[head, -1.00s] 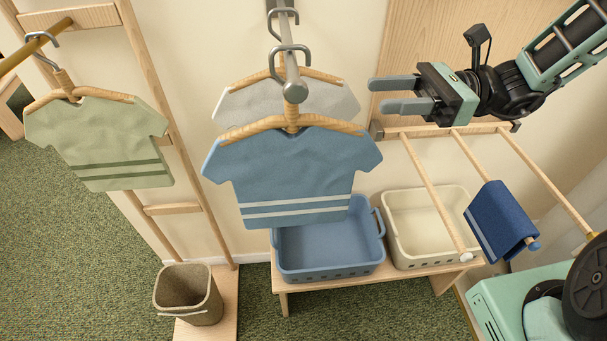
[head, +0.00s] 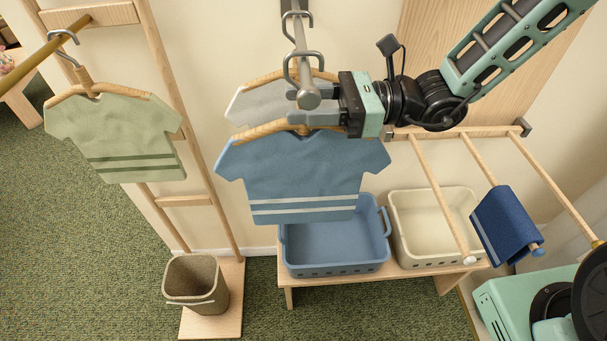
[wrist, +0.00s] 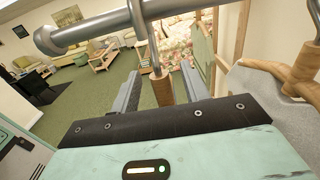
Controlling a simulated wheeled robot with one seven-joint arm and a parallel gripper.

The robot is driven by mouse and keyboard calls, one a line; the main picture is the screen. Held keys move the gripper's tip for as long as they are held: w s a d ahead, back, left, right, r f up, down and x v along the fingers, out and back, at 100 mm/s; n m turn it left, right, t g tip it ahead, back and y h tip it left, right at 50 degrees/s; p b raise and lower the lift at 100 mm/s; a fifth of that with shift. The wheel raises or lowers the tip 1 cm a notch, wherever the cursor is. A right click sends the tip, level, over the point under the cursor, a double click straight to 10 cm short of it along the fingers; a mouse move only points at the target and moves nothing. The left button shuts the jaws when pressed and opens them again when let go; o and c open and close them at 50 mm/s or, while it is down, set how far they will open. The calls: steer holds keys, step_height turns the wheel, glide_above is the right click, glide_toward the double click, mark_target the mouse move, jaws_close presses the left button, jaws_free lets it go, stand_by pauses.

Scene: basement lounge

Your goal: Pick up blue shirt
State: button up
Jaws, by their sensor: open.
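The blue shirt (head: 300,175) with two pale stripes hangs on a wooden hanger (head: 258,130) from the metal rail in the middle of the head view. My gripper (head: 300,107) is open at the top of this hanger, just under the rail's end, its fingers pointing left. In the wrist view the hanger's wooden neck (wrist: 162,88) and metal hook stand between my two open fingers (wrist: 160,92). I cannot tell whether the fingers touch it. The far finger and the hanger's right arm are partly hidden in the head view.
The metal rail (head: 299,40) ends right above my gripper. A grey shirt (head: 255,104) hangs close behind. A green shirt (head: 115,138) hangs at left. A blue basket (head: 335,246) and a cream basket (head: 428,215) sit below on a bench. A navy cloth (head: 505,225) hangs at right.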

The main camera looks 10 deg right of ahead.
steer(key=shift+w+a, duration=0.1)
steer(key=shift+a, duration=1.2)
jaws_close()
